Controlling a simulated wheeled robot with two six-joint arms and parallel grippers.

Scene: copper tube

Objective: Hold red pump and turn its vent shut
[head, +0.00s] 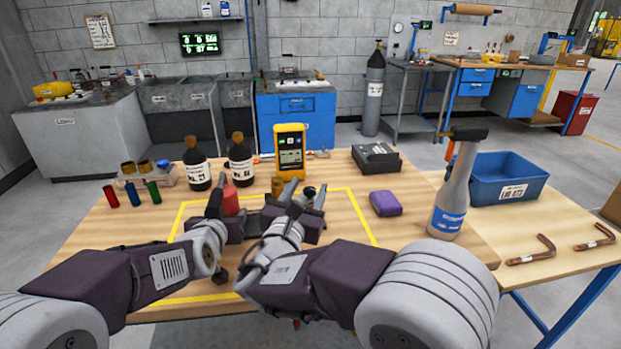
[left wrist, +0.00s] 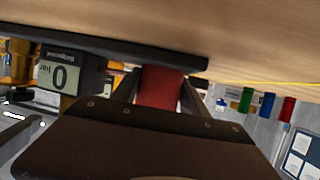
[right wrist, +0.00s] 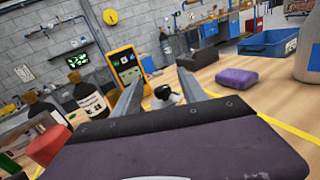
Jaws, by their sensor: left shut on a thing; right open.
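The red pump (head: 231,201) shows as a red body near the middle of the table, partly hidden by my left arm. My left gripper (head: 224,196) is shut on it; the left wrist view shows the red body (left wrist: 160,86) between the fingers. My right gripper (head: 307,195) is open, to the right of the pump. A black knob on a pale round part (right wrist: 163,93) shows between its fingers; I cannot tell whether they touch it.
Two dark bottles (head: 197,170) and a yellow meter (head: 290,150) stand behind the grippers. A purple block (head: 385,203), a spray bottle (head: 453,190) and a blue crate (head: 512,178) are to the right. Red, blue and green cylinders (head: 131,194) stand at the left.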

